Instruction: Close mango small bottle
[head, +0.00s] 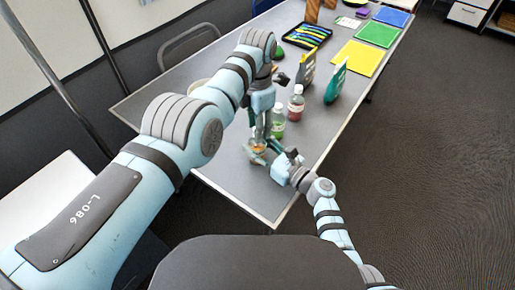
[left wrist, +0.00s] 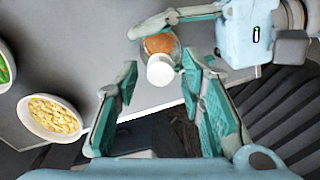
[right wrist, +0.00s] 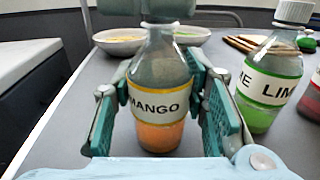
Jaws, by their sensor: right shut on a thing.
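The small mango bottle (right wrist: 160,90) stands upright in the right wrist view, with orange contents and a white MANGO label. My right gripper (right wrist: 165,110) is shut on its body. In the left wrist view the bottle (left wrist: 160,44) shows from above with a white cap (left wrist: 160,70) on its top end; I cannot tell how tightly it sits. My left gripper (left wrist: 162,68) is above it, open, with its fingertips on either side of the cap and gaps showing. In the head view the bottle (head: 258,149) is partly hidden by the grippers.
A green lime bottle (right wrist: 267,75) stands just right of the mango bottle, and a red bottle (head: 296,103) stands beyond. Bowls (left wrist: 54,117) sit behind. The near table edge is close.

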